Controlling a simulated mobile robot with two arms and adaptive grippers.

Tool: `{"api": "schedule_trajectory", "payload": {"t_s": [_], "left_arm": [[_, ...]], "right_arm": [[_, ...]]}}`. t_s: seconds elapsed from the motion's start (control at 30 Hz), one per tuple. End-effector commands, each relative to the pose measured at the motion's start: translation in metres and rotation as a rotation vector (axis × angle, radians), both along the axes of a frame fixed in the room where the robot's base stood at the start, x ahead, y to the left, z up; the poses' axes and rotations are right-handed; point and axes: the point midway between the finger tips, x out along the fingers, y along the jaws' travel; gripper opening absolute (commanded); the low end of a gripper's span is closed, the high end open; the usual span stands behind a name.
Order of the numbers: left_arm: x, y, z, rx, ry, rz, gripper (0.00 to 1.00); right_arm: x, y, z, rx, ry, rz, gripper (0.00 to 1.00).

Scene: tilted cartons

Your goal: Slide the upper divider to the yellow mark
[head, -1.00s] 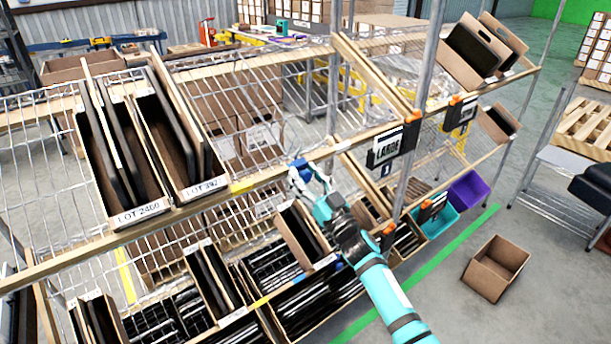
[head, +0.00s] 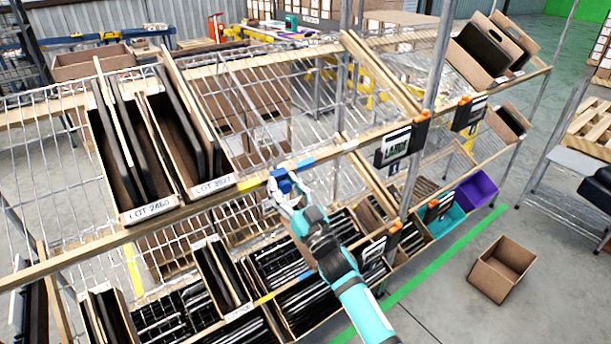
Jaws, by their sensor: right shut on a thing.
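The upper divider shows as a thin grey bar (head: 243,100) running back across the upper wire shelf, with a blue piece (head: 283,182) at its front end. My right gripper (head: 284,190) is shut on that blue piece at the front rail. Its fingers partly hide the contact. The yellow mark (head: 248,184) is on the wooden front rail, a short way left of the gripper. A blue mark (head: 305,163) is on the same rail, right of the gripper. My left gripper is not in view.
Tilted cartons with black contents (head: 150,150) stand left of the yellow mark on the upper shelf. The rail between mark and gripper is clear. A lower shelf of cartons (head: 215,275) lies below. A metal post (head: 425,90) and black label holder (head: 398,146) are right.

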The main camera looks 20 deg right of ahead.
Motion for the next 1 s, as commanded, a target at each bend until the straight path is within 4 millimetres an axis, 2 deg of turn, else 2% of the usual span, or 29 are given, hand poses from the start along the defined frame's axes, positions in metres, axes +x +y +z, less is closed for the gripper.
{"api": "schedule_trajectory", "payload": {"t_s": [0.03,0.1,0.3,0.5,0.83,0.87,0.93,1.0], "left_arm": [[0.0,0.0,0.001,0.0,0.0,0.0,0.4],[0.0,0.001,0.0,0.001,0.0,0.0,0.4],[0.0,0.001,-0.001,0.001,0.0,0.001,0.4],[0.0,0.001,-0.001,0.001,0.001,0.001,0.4],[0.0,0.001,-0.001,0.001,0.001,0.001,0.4],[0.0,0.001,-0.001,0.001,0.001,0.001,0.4],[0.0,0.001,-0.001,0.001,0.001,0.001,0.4],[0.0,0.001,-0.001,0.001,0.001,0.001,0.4]], "right_arm": [[-0.005,0.014,0.0,0.004,0.002,0.004,0.0],[-0.01,0.028,-0.001,0.004,0.001,0.004,0.0],[-0.021,0.058,-0.001,0.002,0.002,0.002,0.0],[-0.025,0.07,-0.001,-0.001,0.0,0.003,0.0],[-0.026,0.072,-0.001,-0.002,0.0,0.005,0.0],[-0.026,0.072,-0.001,-0.002,0.0,0.005,0.42],[-0.026,0.071,-0.001,-0.001,0.001,0.005,0.51],[-0.026,0.071,-0.001,-0.002,0.0,0.004,0.53]]}}
